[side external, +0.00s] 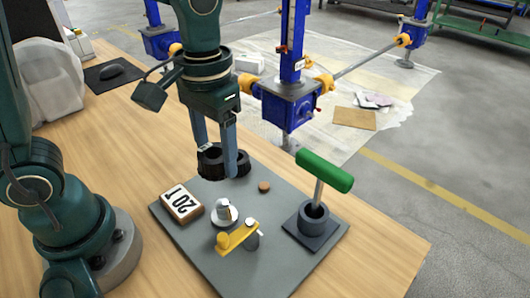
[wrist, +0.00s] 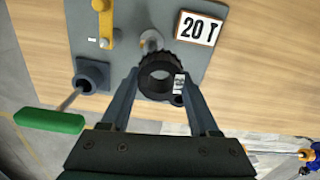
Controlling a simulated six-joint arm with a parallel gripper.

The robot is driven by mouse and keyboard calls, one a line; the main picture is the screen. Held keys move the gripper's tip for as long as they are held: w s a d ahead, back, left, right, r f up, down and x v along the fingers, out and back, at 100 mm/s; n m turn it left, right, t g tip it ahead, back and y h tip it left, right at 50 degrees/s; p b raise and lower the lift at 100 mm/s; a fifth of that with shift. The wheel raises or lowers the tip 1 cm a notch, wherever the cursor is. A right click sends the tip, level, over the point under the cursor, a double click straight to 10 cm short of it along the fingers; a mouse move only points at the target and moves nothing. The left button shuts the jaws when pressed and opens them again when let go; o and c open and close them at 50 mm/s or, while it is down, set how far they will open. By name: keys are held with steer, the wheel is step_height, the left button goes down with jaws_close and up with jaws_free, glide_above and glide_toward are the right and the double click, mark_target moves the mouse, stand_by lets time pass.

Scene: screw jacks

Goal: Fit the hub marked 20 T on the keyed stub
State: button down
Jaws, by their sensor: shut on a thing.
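My gripper (side external: 216,160) points down over the back edge of the grey plate. It is shut on a black toothed hub (side external: 209,163), whose open bore shows between the fingers in the wrist view (wrist: 147,77). A small white label sits by the hub's rim; I cannot read it. Whether the hub touches the plate is unclear. The silver keyed stub (side external: 225,214) stands upright and bare on the plate (side external: 206,263), nearer the side camera than the hub; the wrist view shows it just beyond the hub (wrist: 151,41). A card reading 20 T (side external: 181,204) lies left of the stub.
A yellow crank (side external: 237,236) stands close by the stub. A green-handled tool (side external: 324,171) rises from a dark square socket (side external: 316,226) on the plate's right. A small brown disc (side external: 264,187) lies on the plate. Blue screw jacks (side external: 292,101) stand behind the table.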

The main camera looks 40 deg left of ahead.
mark_target(224, 202)
steer(key=shift+s+d+r+m, duration=0.1)
steer(key=shift+s+d+m, duration=0.2)
steer(key=shift+d, duration=0.2)
steer(key=shift+s+d+r+m, duration=0.1)
steer(key=shift+s+d+m, duration=0.15)
steer(key=shift+d, duration=0.25)
steer(key=shift+f, duration=0.1)
steer(key=shift+f, duration=2.45)
steer(key=shift+f, duration=2.25)
steer(key=shift+c, duration=0.3)
jaws_free()
steer(key=shift+r, duration=2.55)
steer(key=shift+a, duration=0.1)
